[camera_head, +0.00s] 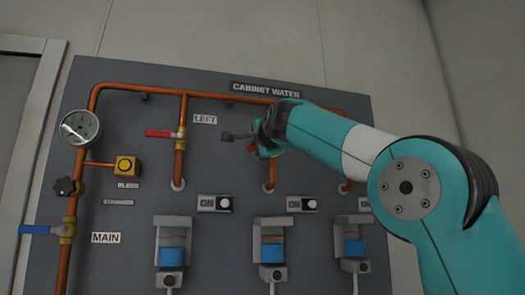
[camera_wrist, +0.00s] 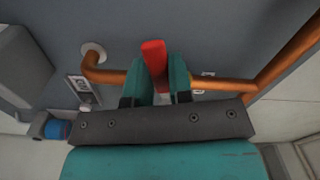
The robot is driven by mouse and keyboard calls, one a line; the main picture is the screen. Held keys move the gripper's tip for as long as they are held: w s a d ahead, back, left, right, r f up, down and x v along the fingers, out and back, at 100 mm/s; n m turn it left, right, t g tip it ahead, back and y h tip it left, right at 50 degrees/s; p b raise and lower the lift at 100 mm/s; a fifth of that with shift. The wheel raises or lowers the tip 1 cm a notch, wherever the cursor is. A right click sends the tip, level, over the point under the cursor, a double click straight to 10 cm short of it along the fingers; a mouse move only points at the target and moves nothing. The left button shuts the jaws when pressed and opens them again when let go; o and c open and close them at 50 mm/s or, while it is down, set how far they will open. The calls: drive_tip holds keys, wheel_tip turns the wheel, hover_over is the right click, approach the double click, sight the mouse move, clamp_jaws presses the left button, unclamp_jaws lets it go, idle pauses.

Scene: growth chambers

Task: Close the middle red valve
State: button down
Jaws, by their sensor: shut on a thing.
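The middle red valve's handle (camera_wrist: 154,58) shows in the wrist view between the two teal fingers of my gripper (camera_wrist: 162,76), which is shut on it. The red handle points up in that view and looks crosswise to the copper pipe (camera_wrist: 228,85). The valve body is hidden behind the fingers. In the head view my gripper (camera_head: 259,146) is at the middle branch pipe (camera_head: 270,174) and covers most of the valve; only a speck of red shows.
The grey panel carries a left red valve (camera_head: 159,134) with its handle crosswise, a blue main valve (camera_head: 41,230), a gauge (camera_head: 79,127) and a yellow bleed valve (camera_head: 127,166). Switches and blue-filled cups (camera_head: 272,252) sit below. My arm covers the panel's right side.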

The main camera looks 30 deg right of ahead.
drive_tip(key=shift+r+m, duration=0.35)
drive_tip(key=shift+m, duration=0.4)
drive_tip(key=shift+r+m, duration=0.35)
drive_tip(key=shift+m, duration=0.4)
drive_tip(key=c, duration=1)
unclamp_jaws()
drive_tip(key=b+v, duration=0.5)
drive_tip(key=v, duration=1.2)
drive_tip(key=shift+s+r, duration=0.15)
drive_tip(key=shift+s, duration=0.05)
